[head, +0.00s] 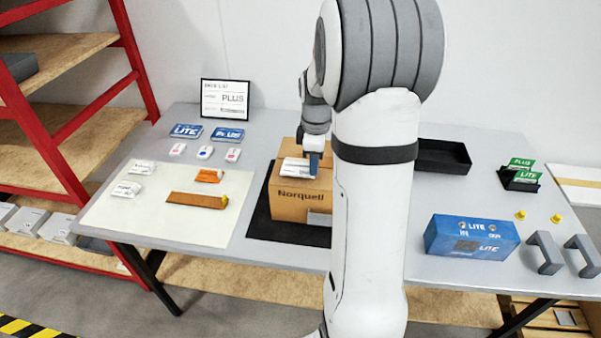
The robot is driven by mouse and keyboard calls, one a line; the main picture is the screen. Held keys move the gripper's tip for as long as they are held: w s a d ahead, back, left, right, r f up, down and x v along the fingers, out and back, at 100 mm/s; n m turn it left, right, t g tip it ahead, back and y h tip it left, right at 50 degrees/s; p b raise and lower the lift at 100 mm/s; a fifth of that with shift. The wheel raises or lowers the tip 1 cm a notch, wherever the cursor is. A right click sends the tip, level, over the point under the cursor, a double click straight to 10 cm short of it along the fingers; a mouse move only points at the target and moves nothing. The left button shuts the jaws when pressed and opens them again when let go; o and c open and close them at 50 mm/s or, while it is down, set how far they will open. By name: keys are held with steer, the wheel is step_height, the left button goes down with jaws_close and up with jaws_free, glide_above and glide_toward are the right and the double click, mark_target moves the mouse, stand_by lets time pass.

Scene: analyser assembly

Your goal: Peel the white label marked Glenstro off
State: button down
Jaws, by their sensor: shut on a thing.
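A brown cardboard box (290,208) printed "Norquell" on its front stands on a black mat (263,222) at the middle of the table. A white label (297,168) with small dark print is at the box's top; its print is too small to read, so I cannot tell if it says Glenstro. I cannot tell how much of the label still touches the box. My arm hides the box's right side.
On the left, a pale mat (105,218) holds white labelled pieces (128,189), an orange piece (209,175) and a brown strip (196,200). A blue LITE box (460,238), grey handles (545,252) and a black tray (442,157) stand right. A sign (225,99) stands behind.

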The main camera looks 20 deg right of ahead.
steer(key=shift+r+p, duration=1.9)
steer(key=shift+r, duration=1.05)
steer(key=shift+r, duration=0.1)
step_height(320, 180, up, 6)
steer(key=p, duration=0.4)
steer(key=s+a+b, duration=0.2)
steer(key=s+a, duration=0.1)
steer(key=s, duration=1.2)
steer(key=shift+s+a, duration=0.25)
steer(key=shift+a, duration=0.15)
